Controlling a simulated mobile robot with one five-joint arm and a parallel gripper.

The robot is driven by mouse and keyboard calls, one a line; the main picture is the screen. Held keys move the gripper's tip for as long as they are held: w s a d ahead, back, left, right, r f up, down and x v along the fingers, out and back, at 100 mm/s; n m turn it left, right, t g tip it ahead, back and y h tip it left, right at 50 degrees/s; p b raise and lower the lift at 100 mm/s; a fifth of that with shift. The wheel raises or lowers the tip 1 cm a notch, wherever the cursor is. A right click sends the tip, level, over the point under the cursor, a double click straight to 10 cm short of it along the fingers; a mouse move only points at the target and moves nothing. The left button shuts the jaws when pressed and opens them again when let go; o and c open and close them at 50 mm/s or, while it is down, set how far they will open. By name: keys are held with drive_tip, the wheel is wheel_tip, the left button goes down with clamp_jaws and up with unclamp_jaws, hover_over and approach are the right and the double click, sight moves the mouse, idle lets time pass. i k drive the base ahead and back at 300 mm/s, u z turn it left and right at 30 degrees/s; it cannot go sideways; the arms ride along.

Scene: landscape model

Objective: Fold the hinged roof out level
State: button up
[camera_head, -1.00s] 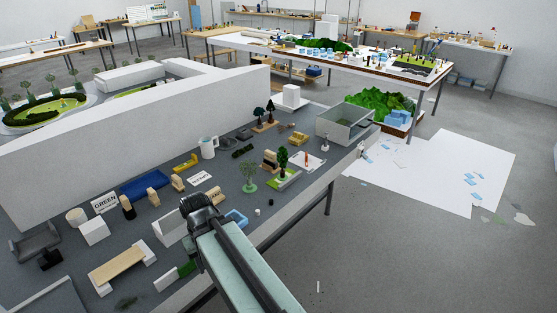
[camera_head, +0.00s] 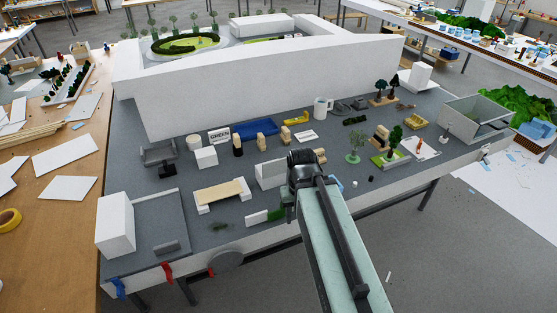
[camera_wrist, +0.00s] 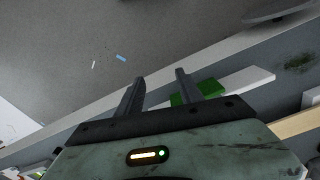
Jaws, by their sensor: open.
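No part is clearly recognisable as the hinged roof. An open-topped grey box with upright walls (camera_head: 462,121) stands at the right end of the grey model table (camera_head: 330,160); whether it carries a roof panel cannot be told. My gripper is open and empty in the wrist view (camera_wrist: 160,78), with its two fingers apart. In the wrist view a green block (camera_wrist: 190,98) and a white bar (camera_wrist: 250,80) lie just beyond the fingers. In the head view my wrist hides the fingertips, above the table's front edge.
A long white building block (camera_head: 260,85) spans the model's back. Small trees, benches and blocks crowd its front. A white block (camera_head: 115,225) stands on a grey slab at left. A grey disc (camera_head: 226,260) sits at the front edge. Bare floor lies at lower right.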

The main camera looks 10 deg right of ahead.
sight(273, 168)
drive_tip(key=u, duration=1.35)
drive_tip(key=k, duration=0.65)
drive_tip(key=u, duration=0.35)
drive_tip(key=i, duration=1)
drive_tip(key=z, duration=0.05)
